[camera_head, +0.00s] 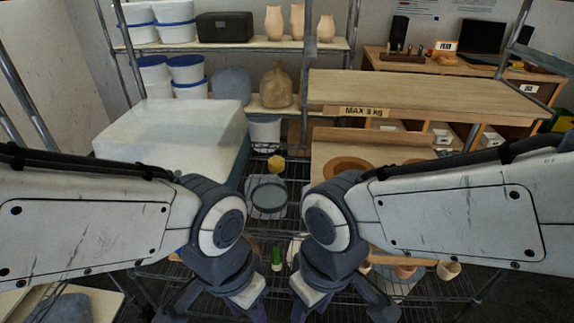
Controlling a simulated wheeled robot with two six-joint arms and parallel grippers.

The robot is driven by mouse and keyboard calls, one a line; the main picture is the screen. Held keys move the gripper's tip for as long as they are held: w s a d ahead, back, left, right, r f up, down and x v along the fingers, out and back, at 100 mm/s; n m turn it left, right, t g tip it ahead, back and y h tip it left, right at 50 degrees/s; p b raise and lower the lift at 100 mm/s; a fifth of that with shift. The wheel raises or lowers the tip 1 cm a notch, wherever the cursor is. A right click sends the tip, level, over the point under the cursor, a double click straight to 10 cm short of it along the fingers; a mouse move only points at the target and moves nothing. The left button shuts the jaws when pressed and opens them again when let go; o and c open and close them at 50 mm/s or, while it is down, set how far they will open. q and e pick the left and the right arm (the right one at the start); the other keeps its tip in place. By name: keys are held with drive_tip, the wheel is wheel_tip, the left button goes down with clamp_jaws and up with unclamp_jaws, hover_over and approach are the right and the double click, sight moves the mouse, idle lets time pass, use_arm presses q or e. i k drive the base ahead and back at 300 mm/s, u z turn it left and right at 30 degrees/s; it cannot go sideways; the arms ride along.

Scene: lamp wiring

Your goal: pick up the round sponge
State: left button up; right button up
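A small round yellow sponge (276,165) sits in the middle of the view, behind a round grey-green basin or disc (269,197). It appears to rest on the dark wire shelf. My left gripper (238,308) and my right gripper (312,308) point down at the bottom edge, well in front of the sponge and apart from it. Their fingertips are cut off or too dark to show whether they are open or shut. I see nothing held in either.
A large whitish block (175,128) stands left of the sponge. A wooden board with a round brown disc (348,167) is to its right. A wooden shelf marked "MAX 3 kg" (430,93) overhangs the right. A green item (277,257) and small pots (448,269) stand low in front.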

sight(276, 163)
drive_tip(key=z, duration=0.1)
drive_tip(key=k, duration=0.45)
drive_tip(key=u, duration=0.55)
drive_tip(key=i, duration=1.35)
drive_tip(key=z, duration=0.7)
